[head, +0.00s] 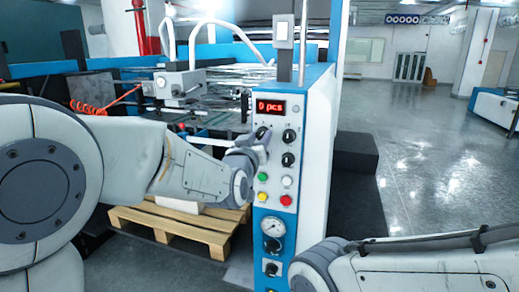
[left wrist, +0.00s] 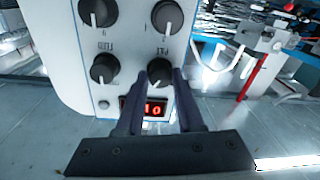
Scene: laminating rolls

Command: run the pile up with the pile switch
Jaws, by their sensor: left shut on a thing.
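The control panel (head: 277,180) is a white and blue column with a red display (head: 271,107) reading "0 pcs". My left gripper (head: 262,140) is at the panel's upper left knob. In the left wrist view my left gripper (left wrist: 161,75) has its two dark fingers on either side of a black knob (left wrist: 161,66), shut on it; its small label looks like "PILE", seen upside down. A white pile (head: 190,209) lies on a wooden pallet (head: 165,232), mostly hidden behind my left arm. My right arm shows at the lower right; its gripper is out of view.
Other black knobs (head: 288,160) sit close to the held one. Green, yellow, white and red buttons (head: 286,200) and a round gauge (head: 273,229) are below. A dark block (head: 357,155) stands right of the panel. The floor (head: 410,150) beyond is open.

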